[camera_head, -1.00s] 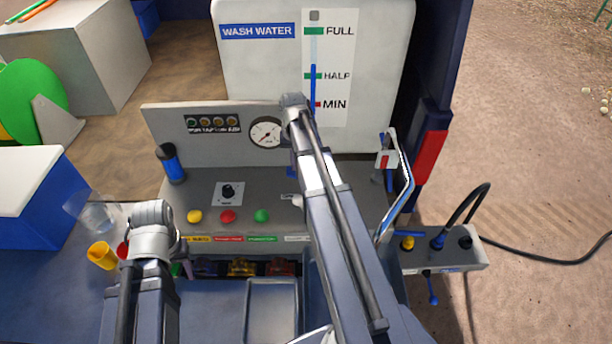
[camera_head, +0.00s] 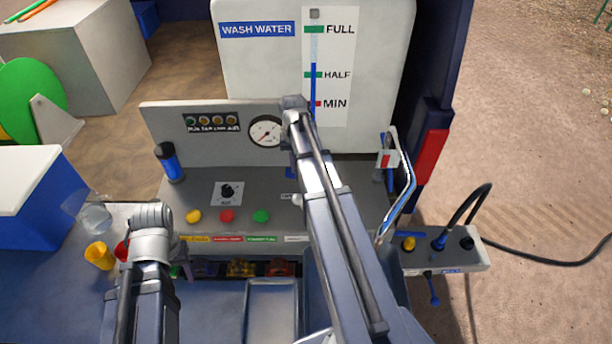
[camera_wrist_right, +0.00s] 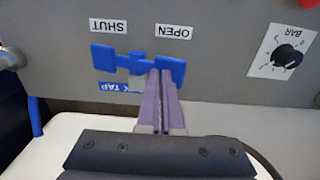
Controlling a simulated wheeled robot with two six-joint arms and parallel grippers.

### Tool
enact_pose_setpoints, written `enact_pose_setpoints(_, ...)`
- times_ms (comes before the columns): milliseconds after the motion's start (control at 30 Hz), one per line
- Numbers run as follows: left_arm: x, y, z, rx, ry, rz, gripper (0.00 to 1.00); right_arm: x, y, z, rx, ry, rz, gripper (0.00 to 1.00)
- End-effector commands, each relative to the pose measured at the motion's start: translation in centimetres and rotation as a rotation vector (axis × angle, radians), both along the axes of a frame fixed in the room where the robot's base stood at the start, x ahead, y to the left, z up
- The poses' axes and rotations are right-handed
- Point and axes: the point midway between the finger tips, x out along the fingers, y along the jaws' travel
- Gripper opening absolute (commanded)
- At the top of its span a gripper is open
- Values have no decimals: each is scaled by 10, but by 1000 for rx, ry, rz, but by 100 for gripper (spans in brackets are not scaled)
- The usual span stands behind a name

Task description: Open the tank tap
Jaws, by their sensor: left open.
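In the right wrist view, which shows the panel upside down, the blue tap handle (camera_wrist_right: 137,66) lies nearly level on the grey panel, with a wing on each side. The OPEN label is by its right wing and the SHUT label by its left. My right gripper (camera_wrist_right: 162,76) is shut, its two purple fingers side by side with their tips at the right wing. In the head view my right arm covers most of the tap. My left gripper (camera_head: 186,264) is open low at the left, away from the tap, its fingers mostly hidden.
The wash water tank (camera_head: 255,65) stands behind the panel, its blue level between HALF and FULL marks unclear. A pressure gauge (camera_head: 265,131), a black BAR knob (camera_wrist_right: 288,57) and coloured buttons (camera_head: 227,216) are close by. A clear cup (camera_head: 96,218) and yellow cup (camera_head: 99,256) stand at the left.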

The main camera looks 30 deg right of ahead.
Motion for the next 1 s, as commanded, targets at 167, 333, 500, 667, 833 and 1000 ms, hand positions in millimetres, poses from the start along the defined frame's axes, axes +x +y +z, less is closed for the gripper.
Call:
enact_pose_setpoints(167,0,0,-4,0,0,0,50,0,-1,-4,-1,1,-1,0)
enact_pose_setpoints(333,0,0,-6,0,0,0,50,0,-1,-6,-1,1,-1,0)
enact_pose_setpoints(500,0,0,-8,0,0,0,50,0,-1,-8,-1,1,-1,0)
enact_pose_setpoints(667,0,0,-11,0,0,0,50,0,-1,-11,-1,1,-1,0)
enact_pose_setpoints(833,0,0,-13,0,0,0,50,0,-1,-13,-1,1,-1,0)
enact_pose_setpoints(1000,0,0,-15,0,0,0,50,0,-1,-16,-1,1,-1,0)
